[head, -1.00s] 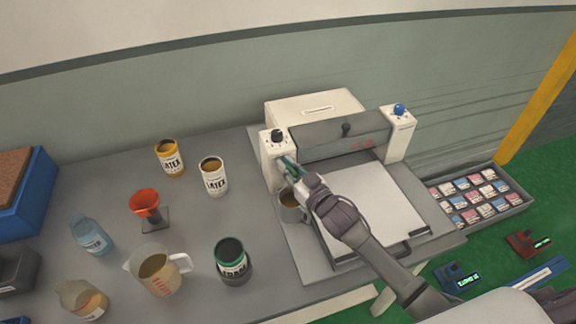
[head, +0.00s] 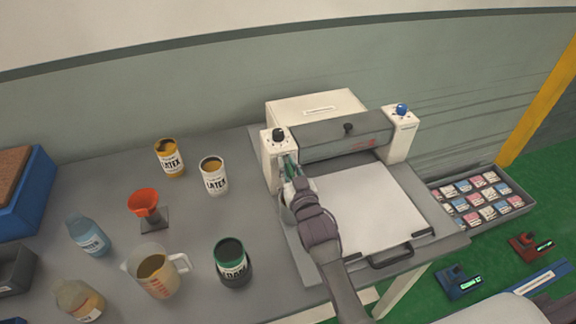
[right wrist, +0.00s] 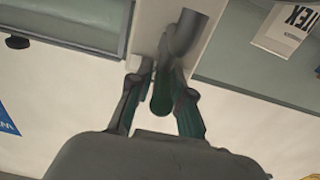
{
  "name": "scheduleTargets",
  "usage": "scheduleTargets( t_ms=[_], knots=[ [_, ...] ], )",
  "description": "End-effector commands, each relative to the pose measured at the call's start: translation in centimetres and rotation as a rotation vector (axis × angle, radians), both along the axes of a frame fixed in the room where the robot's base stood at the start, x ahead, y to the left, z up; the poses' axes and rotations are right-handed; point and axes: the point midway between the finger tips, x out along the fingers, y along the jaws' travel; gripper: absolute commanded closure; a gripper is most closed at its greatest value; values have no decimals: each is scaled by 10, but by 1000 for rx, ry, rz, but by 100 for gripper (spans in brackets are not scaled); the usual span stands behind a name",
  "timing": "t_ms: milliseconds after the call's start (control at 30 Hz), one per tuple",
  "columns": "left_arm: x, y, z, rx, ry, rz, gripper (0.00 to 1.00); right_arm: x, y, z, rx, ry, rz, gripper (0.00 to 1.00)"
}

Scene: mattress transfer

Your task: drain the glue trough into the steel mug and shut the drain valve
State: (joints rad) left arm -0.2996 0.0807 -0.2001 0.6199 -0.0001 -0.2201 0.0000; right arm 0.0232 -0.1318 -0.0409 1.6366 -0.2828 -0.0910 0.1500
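The glue machine (head: 318,108) is a white unit with a grey roller cover; I cannot see down into its trough. The green drain valve handle (head: 289,163) is on its left end, pointing toward the front. My right gripper (head: 292,181) is at the handle. In the right wrist view, the gripper's fingers (right wrist: 160,100) flank the green handle (right wrist: 162,95) closely, below a grey pipe (right wrist: 188,32). The steel mug (head: 285,214) stands below, largely hidden by my gripper; its contents are out of sight. My left gripper is not in view.
A white sheet (head: 370,205) lies on the machine's bed. A tray of small boxes (head: 520,208) is at the right.

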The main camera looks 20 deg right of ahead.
Motion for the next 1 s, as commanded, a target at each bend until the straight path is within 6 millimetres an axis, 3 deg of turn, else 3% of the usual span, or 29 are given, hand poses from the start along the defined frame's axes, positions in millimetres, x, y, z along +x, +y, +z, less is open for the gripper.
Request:
scheduleTargets(
  t_ms=[367, 467, 800, 1000],
  knots=[
    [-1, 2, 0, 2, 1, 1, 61, -6, 0, -2, 0, 4, 1, 76],
    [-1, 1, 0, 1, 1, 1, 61, -19, 0, -3, 0, 5, 1, 76],
    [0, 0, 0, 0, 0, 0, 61, -90, -2, -2, 1, 5, 0, 76],
    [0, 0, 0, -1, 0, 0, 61, -115, -2, -2, 0, 3, 1, 76]
  ],
)
